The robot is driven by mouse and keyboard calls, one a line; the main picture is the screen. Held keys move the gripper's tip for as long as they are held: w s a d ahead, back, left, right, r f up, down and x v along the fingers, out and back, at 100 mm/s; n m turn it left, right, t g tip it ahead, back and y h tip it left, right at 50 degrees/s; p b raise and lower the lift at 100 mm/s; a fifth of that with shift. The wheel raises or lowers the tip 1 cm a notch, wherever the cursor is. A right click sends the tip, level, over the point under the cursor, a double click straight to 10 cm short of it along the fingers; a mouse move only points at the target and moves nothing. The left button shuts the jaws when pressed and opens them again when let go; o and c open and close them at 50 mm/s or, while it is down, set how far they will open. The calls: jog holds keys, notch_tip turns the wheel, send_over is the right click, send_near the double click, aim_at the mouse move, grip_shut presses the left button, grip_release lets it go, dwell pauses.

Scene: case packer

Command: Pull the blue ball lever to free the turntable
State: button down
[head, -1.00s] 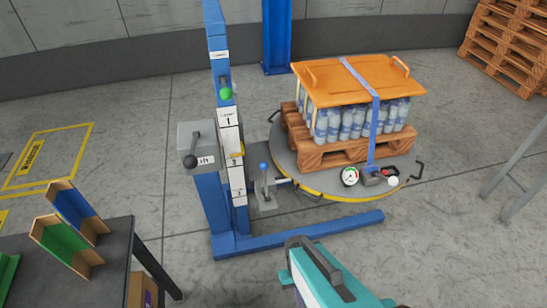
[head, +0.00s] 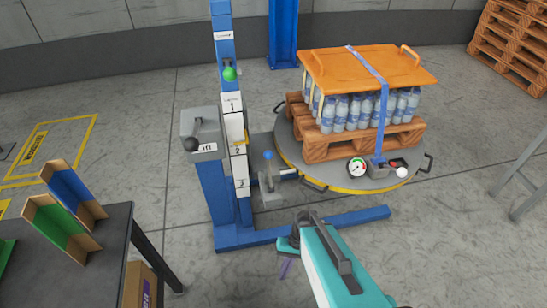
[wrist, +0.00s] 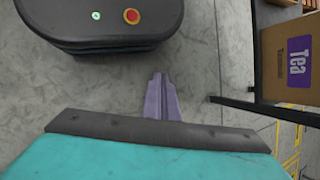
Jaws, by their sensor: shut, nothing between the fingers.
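The blue ball lever (head: 268,156) stands upright on a small grey bracket, between the blue post and the turntable. The turntable (head: 400,184) is a round grey plate with a yellow edge and black handles. It carries a pallet (head: 335,147) of water bottles under an orange lid. My gripper (head: 286,268) has purple fingers and is below the lever in the head view, on the near side of the blue foot beam, apart from it. In the wrist view, the fingers (wrist: 161,98) are together and empty, over bare floor. The lever is not in the wrist view.
The blue post (head: 226,195) bears a grey lift box (head: 201,133) with a black-knobbed lever, and a green ball (head: 230,73). Its foot beam (head: 340,223) runs along the floor. A dark table (head: 110,235) with cardboard holders stands at left. A Tea box (wrist: 283,60) shows in the wrist view.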

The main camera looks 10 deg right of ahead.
jog(key=w+r+m+t+y+b, duration=0.1)
jog(key=w+r+t+y+b, duration=0.15)
jog(key=w, duration=0.55)
jog(key=w+r+m+t+y+b, duration=0.1)
jog(key=w+t+y+b, duration=0.1)
jog(key=w+b, duration=0.35)
jog(key=w+r+m+t+y+b, duration=0.1)
jog(key=w+t+y+b, duration=0.1)
jog(key=w, duration=0.7)
jog(key=w+d+r+m+t+y+b, duration=0.1)
jog(key=w+d+r+t+y+b, duration=0.3)
jog(key=w+d+r, duration=1)
notch_tip(320, 180, up, 3)
jog(key=t+b, duration=0.3)
jog(key=b, duration=0.1)
jog(key=shift+w+m+t, duration=0.3)
jog(key=shift+t, duration=0.05)
jog(key=x, duration=1)
jog(key=shift+r, duration=0.1)
